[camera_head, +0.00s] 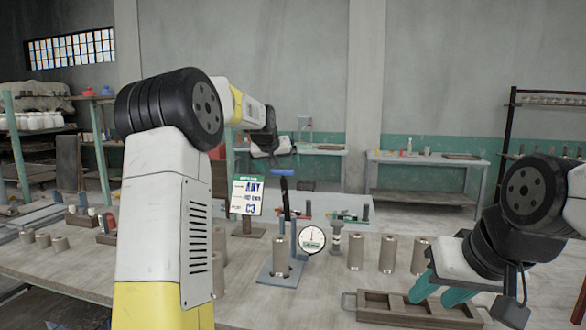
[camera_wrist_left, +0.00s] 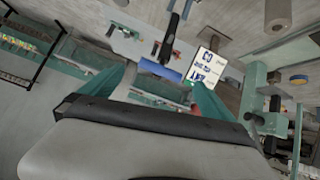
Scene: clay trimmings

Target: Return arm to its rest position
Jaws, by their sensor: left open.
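My left arm rises from the bottom left in the head view and bends at a black elbow, with its forearm reaching away over the bench. My left gripper (camera_head: 272,147) is small and high there, its fingers hard to make out. In the left wrist view its two teal fingers (camera_wrist_left: 162,78) are spread with nothing between them; a blue handle shows beyond. My right gripper (camera_head: 443,290) points down-left over the wooden tray (camera_head: 425,309), its teal fingers apart with nothing seen between them.
On the bench (camera_head: 65,262) stand a press with a blue handle (camera_head: 283,172), a sign (camera_head: 247,195), a round dial gauge (camera_head: 312,240) and several clay cylinders (camera_head: 388,254). Side tables (camera_head: 425,160) line the back wall. My left arm hides part of the bench.

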